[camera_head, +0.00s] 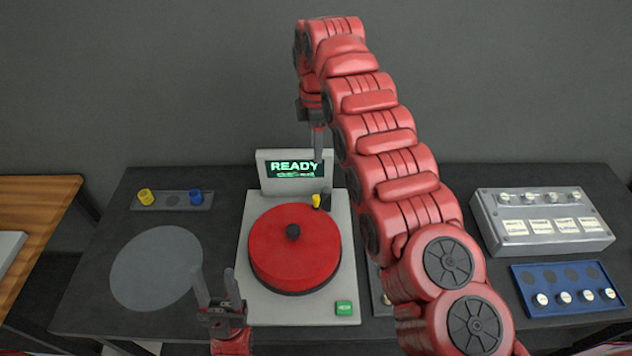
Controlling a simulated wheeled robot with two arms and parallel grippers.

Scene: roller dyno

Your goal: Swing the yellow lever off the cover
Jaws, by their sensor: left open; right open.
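My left gripper (214,273) is open and empty, fingers up, left of the machine's near part.
The screen (284,184) reads READY. A green button (344,308) is at the machine's front right. A tray (172,201) with yellow and blue pieces is at left. A grey box (540,236) and blue tray (525,295) are at right. My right arm hides the middle right.

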